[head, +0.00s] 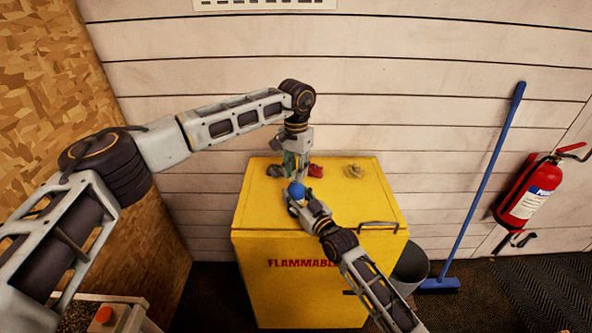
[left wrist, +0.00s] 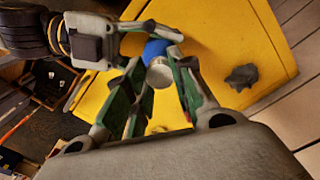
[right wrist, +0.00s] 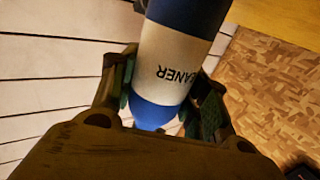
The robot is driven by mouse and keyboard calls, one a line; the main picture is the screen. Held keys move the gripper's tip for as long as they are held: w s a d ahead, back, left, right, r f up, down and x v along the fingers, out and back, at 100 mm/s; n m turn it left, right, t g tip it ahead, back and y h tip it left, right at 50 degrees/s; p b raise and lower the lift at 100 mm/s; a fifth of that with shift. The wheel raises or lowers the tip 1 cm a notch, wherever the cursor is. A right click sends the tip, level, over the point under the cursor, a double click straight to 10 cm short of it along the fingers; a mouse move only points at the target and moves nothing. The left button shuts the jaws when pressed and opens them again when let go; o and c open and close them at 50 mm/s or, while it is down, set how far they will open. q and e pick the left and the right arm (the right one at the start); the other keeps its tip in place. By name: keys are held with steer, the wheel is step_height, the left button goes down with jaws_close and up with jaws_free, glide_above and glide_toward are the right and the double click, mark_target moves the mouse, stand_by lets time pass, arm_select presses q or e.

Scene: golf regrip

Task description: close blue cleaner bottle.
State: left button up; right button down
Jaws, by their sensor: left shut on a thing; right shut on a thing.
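The cleaner bottle (right wrist: 165,60) is blue with a white label band and fills the space between my right gripper's fingers (right wrist: 160,108). In the head view its blue part (head: 296,189) shows above the yellow cabinet, beside my right gripper (head: 300,205), which is shut on it. My left gripper (head: 297,160) reaches down from above and meets it there. In the left wrist view a pale silvery cap (left wrist: 159,76) shows at the blue bottle end (left wrist: 156,50), between my left fingers (left wrist: 160,105), which are shut on it. How far the cap is seated cannot be told.
The yellow cabinet (head: 330,215) stands below, with a grey rag (head: 275,171), a red rag (head: 316,170) and a tan rag (head: 353,171) on top. A dark bin (head: 411,265), blue broom (head: 487,180) and red fire extinguisher (head: 529,190) stand right. The cabinet top's right side is free.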

stand_by(0.3)
arm_select(q)
steer(key=o, duration=0.7)
steer(key=shift+r, duration=2.25)
steer(key=shift+c, duration=0.4)
